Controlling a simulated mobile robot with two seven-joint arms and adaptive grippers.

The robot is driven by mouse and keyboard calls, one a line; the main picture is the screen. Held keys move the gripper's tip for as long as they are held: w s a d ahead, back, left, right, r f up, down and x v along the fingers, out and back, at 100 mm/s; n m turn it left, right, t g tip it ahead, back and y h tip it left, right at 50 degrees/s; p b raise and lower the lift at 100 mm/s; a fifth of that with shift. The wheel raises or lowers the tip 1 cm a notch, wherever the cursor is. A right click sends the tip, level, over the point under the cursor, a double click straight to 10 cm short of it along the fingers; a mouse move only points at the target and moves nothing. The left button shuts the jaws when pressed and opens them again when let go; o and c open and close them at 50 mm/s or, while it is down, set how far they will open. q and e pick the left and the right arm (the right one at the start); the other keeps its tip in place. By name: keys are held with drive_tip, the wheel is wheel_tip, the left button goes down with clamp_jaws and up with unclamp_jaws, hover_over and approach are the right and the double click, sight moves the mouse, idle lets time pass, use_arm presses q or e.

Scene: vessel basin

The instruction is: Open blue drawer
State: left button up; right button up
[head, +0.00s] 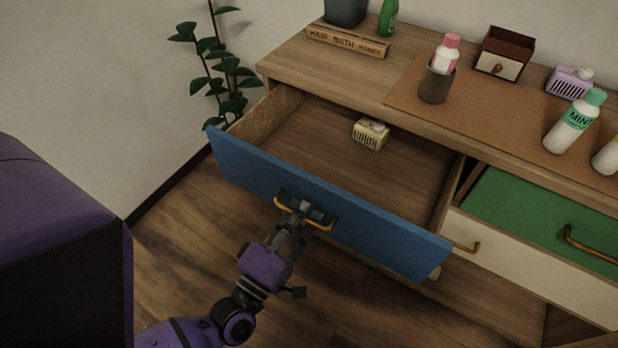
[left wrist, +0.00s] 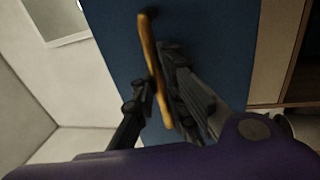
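The blue drawer (head: 370,221) is pulled well out of the wooden dresser, and its inside shows. It has a brass-coloured bar handle (head: 320,225) on its front. My left gripper (head: 300,209) is at the handle. In the left wrist view, the left gripper (left wrist: 155,105) has one finger on each side of the handle (left wrist: 152,60), against the blue front (left wrist: 215,45). The fingers look closed around the bar, though the exact contact is partly hidden. My right gripper is in neither view.
A small cream basket-like box (head: 371,134) lies inside the drawer. A green drawer (head: 540,212) and a white-fronted drawer (head: 520,268) are at right. Bottles, a cup (head: 436,84) and a small brown box (head: 504,52) stand on top. A plant (head: 215,70) stands at left.

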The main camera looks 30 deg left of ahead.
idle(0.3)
use_arm(q)
drive_tip(key=s+f, duration=0.2)
drive_tip(key=s, duration=1)
drive_tip(key=shift+a+f, duration=0.15)
drive_tip(key=shift+a, duration=0.05)
drive_tip(key=shift+w, duration=0.1)
